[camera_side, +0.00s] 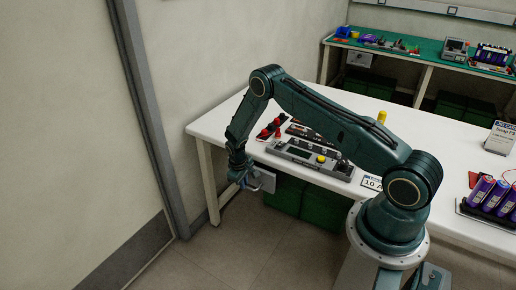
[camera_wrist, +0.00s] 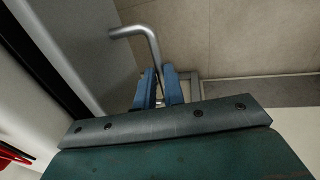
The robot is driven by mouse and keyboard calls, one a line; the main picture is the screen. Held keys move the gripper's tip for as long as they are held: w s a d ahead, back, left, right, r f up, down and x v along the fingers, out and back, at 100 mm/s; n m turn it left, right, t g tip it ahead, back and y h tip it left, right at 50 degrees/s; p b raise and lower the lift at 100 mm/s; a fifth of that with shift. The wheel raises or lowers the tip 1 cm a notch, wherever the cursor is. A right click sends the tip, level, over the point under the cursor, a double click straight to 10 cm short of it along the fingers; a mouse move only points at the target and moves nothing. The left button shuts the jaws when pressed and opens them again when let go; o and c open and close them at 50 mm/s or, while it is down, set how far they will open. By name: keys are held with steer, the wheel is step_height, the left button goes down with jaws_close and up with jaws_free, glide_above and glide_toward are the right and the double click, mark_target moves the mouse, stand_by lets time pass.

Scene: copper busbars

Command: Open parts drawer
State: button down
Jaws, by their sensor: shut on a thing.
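The parts drawer (camera_side: 267,180) is a grey box front under the near left edge of the white table. In the wrist view its grey front (camera_wrist: 85,35) fills the upper left, with a bent silver bar handle (camera_wrist: 137,32) standing out from it. My gripper (camera_side: 247,182) is at the drawer's front, low beside the table edge. In the wrist view the blue fingers of my gripper (camera_wrist: 159,88) are closed around the lower end of the handle. The exact contact between fingers and handle is partly hidden. How far the drawer stands out cannot be told.
The floor (camera_side: 235,250) in front is clear. A wall and door frame (camera_side: 150,110) stand at left.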

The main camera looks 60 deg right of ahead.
steer(key=a, duration=2)
steer(key=shift+a, duration=0.35)
steer(key=c, duration=1.5)
jaws_free()
steer(key=r, duration=0.4)
steer(key=a+r, duration=0.1)
steer(key=r, duration=0.4)
steer(key=a+r, duration=0.1)
steer(key=r, duration=0.3)
steer(key=shift+a+r, duration=0.25)
steer(key=shift+r, duration=0.05)
steer(key=shift+r, duration=0.1)
